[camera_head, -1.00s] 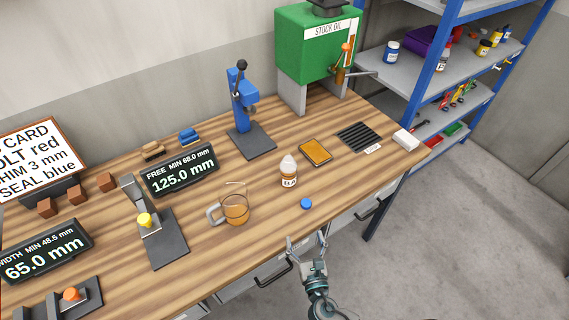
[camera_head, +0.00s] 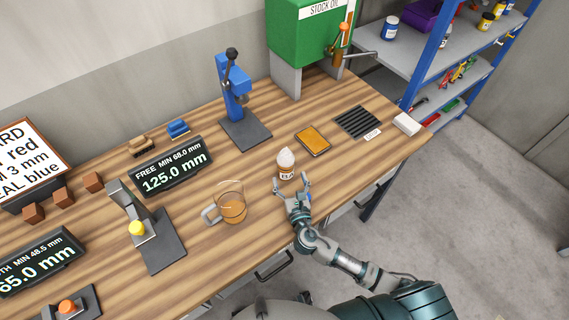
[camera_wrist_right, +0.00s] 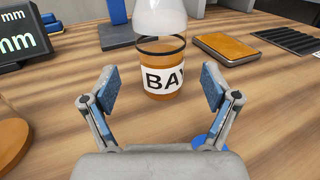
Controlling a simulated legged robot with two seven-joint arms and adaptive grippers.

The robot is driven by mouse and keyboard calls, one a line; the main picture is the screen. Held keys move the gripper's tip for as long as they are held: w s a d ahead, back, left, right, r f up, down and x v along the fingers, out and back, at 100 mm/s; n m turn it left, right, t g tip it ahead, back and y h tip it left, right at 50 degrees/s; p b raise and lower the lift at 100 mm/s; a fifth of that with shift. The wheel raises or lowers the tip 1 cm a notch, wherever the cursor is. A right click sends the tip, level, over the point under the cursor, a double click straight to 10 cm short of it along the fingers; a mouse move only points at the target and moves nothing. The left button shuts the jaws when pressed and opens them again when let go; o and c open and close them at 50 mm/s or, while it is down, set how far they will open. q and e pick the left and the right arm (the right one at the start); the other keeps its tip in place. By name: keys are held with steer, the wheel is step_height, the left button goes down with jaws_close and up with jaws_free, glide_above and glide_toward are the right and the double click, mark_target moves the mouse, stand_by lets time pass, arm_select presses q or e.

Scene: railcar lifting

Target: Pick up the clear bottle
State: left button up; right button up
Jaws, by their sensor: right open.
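The clear bottle (camera_head: 286,163) stands upright on the workbench, with a whitish top, amber contents and a white label. In the right wrist view the bottle (camera_wrist_right: 163,52) is just ahead, centred between the fingers, its label reading "BA" and part of another letter. My right gripper (camera_head: 292,187) is open at the bench's front edge, close in front of the bottle. In the right wrist view the gripper (camera_wrist_right: 156,88) has its blue-padded fingers apart with nothing held. My left gripper is not in view.
A glass jug (camera_head: 231,203) of amber liquid stands left of the bottle. An orange-brown pad (camera_head: 313,140) lies behind right. A blue cap (camera_wrist_right: 203,142) is partly hidden by the right finger. A blue press (camera_head: 235,90) stands farther back.

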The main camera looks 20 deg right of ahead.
mark_target(288, 171)
steer(key=shift+w+d+r, duration=0.1)
steer(key=shift+w+d, duration=0.05)
steer(key=shift+w, duration=0.4)
steer(key=shift+w+d+r, duration=0.1)
steer(key=shift+w+d, duration=0.05)
steer(key=shift+w, duration=0.4)
steer(key=w, duration=0.3)
steer(key=shift+w, duration=0.35)
steer(key=shift+w+a, duration=0.15)
steer(key=shift+w, duration=0.1)
steer(key=shift+s+r, duration=0.1)
steer(key=shift+c, duration=1)
steer(key=c, duration=1.3)
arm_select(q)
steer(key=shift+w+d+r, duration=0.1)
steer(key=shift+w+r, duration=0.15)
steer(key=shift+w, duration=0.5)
arm_select(e)
steer(key=shift+r, duration=0.1)
